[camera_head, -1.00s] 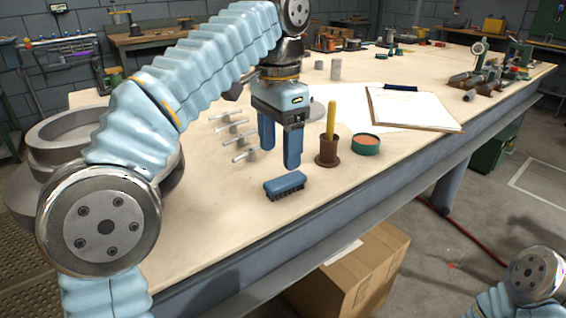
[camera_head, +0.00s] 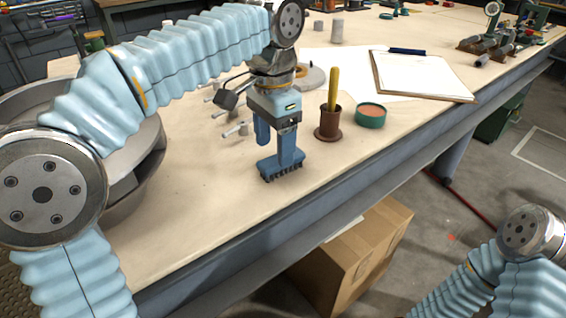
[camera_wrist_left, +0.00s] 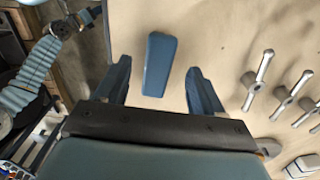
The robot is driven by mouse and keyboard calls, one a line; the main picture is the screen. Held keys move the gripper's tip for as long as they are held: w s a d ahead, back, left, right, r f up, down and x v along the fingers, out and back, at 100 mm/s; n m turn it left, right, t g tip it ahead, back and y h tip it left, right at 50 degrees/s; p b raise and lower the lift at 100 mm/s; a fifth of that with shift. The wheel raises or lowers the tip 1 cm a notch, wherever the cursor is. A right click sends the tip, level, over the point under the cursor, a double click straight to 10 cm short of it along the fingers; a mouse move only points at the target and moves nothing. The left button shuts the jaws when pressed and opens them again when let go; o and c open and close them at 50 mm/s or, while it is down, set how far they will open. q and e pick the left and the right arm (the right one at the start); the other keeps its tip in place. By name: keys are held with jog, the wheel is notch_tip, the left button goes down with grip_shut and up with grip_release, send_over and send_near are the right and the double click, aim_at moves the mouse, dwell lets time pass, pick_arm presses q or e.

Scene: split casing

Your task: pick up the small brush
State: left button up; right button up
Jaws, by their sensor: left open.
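The small brush (camera_head: 280,170) has a blue back and dark bristles. It lies bristles down near the front edge of the workbench. My left gripper (camera_head: 274,150) is open and points down over the brush, with one finger in front of part of it in the head view. In the left wrist view the brush (camera_wrist_left: 159,64) shows between and ahead of the two spread fingers of the gripper (camera_wrist_left: 160,90), touching neither that I can see.
A brown pot (camera_head: 328,124) with a yellow-handled tool and a green round tin (camera_head: 370,115) stand right of the gripper. Metal T-shaped pieces (camera_wrist_left: 258,80) lie close by. A clipboard (camera_head: 420,78) lies farther back. A cardboard box (camera_head: 350,262) is below the bench edge.

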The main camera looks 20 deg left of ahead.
aim_at(275, 160)
pick_arm(q)
notch_tip(275, 160, down, 4)
jog(key=shift+f, duration=0.15)
jog(key=c, duration=1.1)
jog(key=shift+o, duration=0.2)
notch_tip(275, 160, up, 3)
jog(key=shift+r, duration=0.2)
jog(key=s+d+r, duration=0.5)
jog(key=s+r, duration=0.4)
jog(key=s, duration=0.4)
jog(key=shift+r, duration=0.35)
jog(key=shift+d, duration=0.1)
